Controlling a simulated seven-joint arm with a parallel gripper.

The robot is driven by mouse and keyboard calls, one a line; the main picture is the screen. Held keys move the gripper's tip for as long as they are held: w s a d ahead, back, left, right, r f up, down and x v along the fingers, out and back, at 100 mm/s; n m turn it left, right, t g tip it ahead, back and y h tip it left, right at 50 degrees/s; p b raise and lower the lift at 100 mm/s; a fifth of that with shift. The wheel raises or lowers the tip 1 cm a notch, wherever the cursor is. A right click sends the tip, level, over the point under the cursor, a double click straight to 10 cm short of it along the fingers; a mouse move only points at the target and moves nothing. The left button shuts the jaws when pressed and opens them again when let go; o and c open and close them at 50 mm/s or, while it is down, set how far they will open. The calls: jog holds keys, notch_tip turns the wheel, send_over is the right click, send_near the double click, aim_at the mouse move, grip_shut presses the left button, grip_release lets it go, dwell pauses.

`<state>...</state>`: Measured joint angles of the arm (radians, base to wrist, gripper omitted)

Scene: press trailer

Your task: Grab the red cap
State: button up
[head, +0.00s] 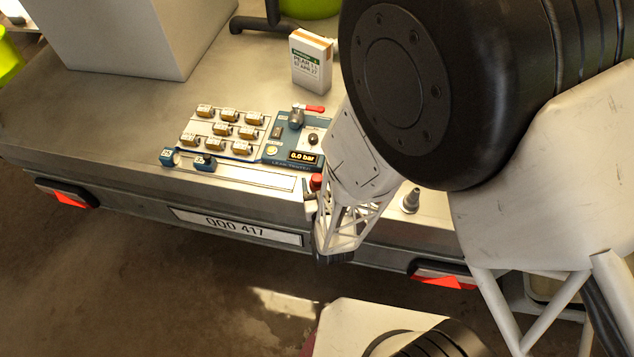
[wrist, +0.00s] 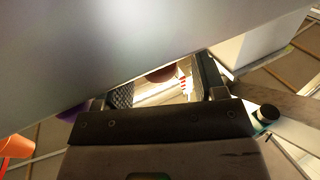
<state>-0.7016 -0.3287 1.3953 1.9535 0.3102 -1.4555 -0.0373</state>
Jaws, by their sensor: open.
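The red cap (head: 316,181) shows as a small red round thing at the front right of the blue press panel, partly hidden by my wrist in the head view. My gripper (wrist: 165,82) is open in the wrist view, with dark ridged pads on both sides. A rounded reddish-brown thing (wrist: 162,74) shows between the fingers, its upper part hidden by a large grey surface. It may be the cap; I cannot tell for certain. In the head view my wrist is right beside the cap, and the fingertips are hard to make out.
The panel (head: 290,140) has a red-handled valve (head: 314,108) and a 0.0 bar display (head: 302,157). Several brown blocks (head: 223,130) sit on a board to its left. A white-and-orange box (head: 311,62) stands behind. The trailer bed's left side (head: 90,115) is clear.

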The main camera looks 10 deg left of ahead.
aim_at(317, 177)
jog(key=shift+x, duration=0.85)
jog(key=c, duration=1)
jog(key=shift+r, duration=0.1)
jog(key=shift+c, duration=0.2)
jog(key=shift+r, duration=0.4)
notch_tip(317, 177, up, 3)
jog(key=shift+f, duration=0.1)
jog(key=w+d+r+v, duration=0.1)
jog(key=d+v, duration=0.1)
jog(key=v, duration=1.3)
jog(key=shift+s+d, duration=0.3)
jog(key=shift+d, duration=0.2)
